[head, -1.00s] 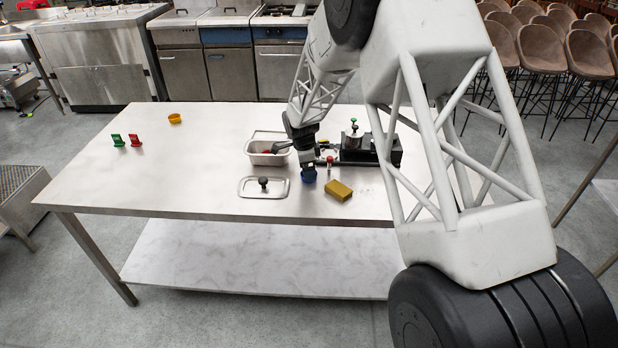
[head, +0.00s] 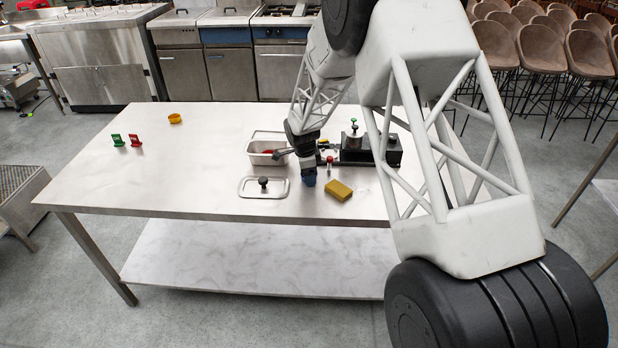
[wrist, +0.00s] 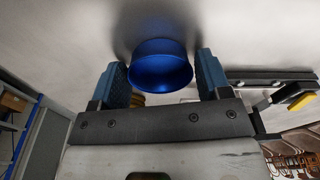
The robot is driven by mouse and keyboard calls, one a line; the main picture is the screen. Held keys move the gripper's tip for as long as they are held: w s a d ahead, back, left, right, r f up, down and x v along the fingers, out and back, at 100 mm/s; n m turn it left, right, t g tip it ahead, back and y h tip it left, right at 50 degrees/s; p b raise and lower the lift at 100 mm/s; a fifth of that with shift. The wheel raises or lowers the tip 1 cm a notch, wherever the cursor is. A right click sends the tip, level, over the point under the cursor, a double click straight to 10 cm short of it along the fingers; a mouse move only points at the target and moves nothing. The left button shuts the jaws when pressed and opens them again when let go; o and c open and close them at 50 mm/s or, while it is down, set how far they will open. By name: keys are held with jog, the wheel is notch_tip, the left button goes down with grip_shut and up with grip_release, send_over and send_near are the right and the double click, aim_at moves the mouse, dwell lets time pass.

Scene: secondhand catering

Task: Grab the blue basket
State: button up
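The blue basket (wrist: 161,66) is a small round blue cup-like piece on the steel table (head: 110,180). In the wrist view it sits between the two blue-padded fingers of my gripper (wrist: 161,72), with a finger close on each side. The fingers are apart, and slim gaps seem to remain between pads and basket. In the head view my gripper (head: 308,172) is low over the table, and its blue fingers largely hide the basket.
A yellow sponge (head: 339,190) lies just right of my gripper. A steel lid (head: 250,190) and a steel pan (head: 256,159) are to its left. A black device (head: 362,155) stands behind. A yellow ring (head: 175,118) is far left; the left table is mostly clear.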

jog(key=c, duration=0.5)
jog(key=shift+c, duration=0.2)
jog(key=shift+r, duration=0.15)
jog(key=shift+r, duration=0.55)
jog(key=shift+s+d+r, duration=0.1)
jog(key=shift+s+r, duration=0.1)
jog(key=shift+r, duration=0.4)
jog(key=shift+s+r, duration=0.15)
jog(key=shift+r, duration=0.4)
jog(key=s+d, duration=0.1)
jog(key=s, duration=0.4)
jog(key=s+d+r, duration=0.1)
jog(key=s, duration=0.3)
jog(key=s+d, duration=0.2)
jog(key=s, duration=0.3)
jog(key=shift+s+r, duration=0.15)
jog(key=shift+s, duration=0.2)
